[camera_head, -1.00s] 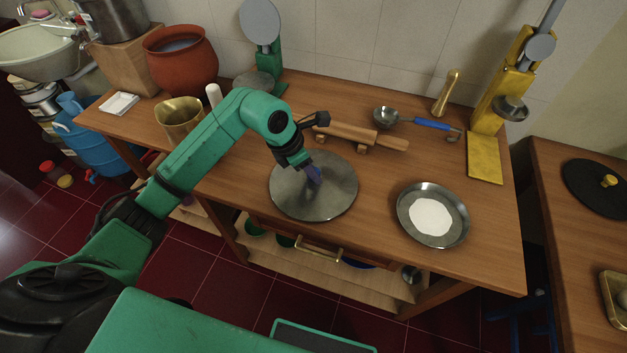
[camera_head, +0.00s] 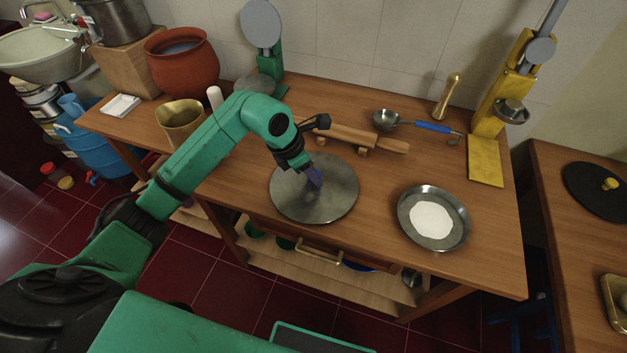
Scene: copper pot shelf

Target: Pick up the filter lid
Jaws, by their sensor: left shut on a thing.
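The lid (camera_head: 300,200) is a large round grey metal disc on the wooden table, near its front edge. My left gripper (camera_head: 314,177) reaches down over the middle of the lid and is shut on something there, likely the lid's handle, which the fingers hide. The lid appears to lie flat at table level; I cannot tell whether it is clear of the wood. My right gripper is not in view.
A metal plate with white powder (camera_head: 410,222) sits right of the lid. A rolling pin (camera_head: 350,134) on its rest and a blue-handled ladle (camera_head: 388,119) lie behind. A brass pot (camera_head: 180,112) stands left, near my arm. Yellow (camera_head: 487,160) and green presses (camera_head: 272,62) stand behind.

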